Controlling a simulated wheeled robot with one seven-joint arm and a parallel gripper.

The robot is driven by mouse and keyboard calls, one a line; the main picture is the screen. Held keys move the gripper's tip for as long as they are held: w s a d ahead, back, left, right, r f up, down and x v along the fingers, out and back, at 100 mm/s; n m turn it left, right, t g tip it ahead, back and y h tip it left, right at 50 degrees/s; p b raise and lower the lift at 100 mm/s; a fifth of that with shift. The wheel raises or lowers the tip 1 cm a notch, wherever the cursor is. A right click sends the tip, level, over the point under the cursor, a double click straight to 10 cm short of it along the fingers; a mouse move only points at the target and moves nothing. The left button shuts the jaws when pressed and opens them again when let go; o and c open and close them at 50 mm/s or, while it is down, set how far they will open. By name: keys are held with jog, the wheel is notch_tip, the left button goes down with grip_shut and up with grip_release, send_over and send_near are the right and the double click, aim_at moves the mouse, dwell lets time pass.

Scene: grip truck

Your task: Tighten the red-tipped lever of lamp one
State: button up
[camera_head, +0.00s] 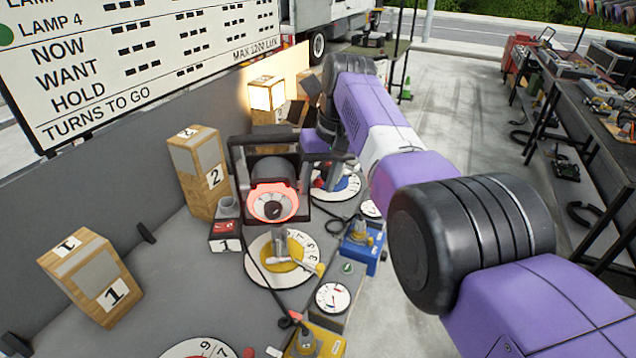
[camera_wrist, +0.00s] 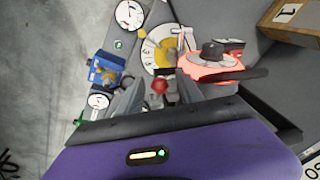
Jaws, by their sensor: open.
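My gripper (camera_wrist: 158,79) is open, its two grey fingers spread apart in the wrist view. A red lever tip (camera_wrist: 159,87) shows between the fingers; I cannot tell whether they touch it. In the head view my gripper (camera_head: 334,176) is over a blue-centred dial, with a red tip (camera_head: 318,183) beside the fingers, partly covered. A black lamp (camera_head: 273,203) with a glowing red front ring stands left of it, beside a small box marked 1 (camera_head: 225,245). I cannot tell from these views which lamp the red tip belongs to.
A yellow-centred dial (camera_head: 280,258) with a pale, yellow-tipped lever lies in front of the lamp. A blue box (camera_head: 361,250), gauge (camera_head: 333,297) and cables crowd its right. Wooden blocks (camera_head: 90,277) stand left. Bare grey surface (camera_head: 165,285) lies between them.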

jog(key=b+v, duration=0.2)
jog(key=v, duration=0.5)
jog(key=shift+r, duration=0.35)
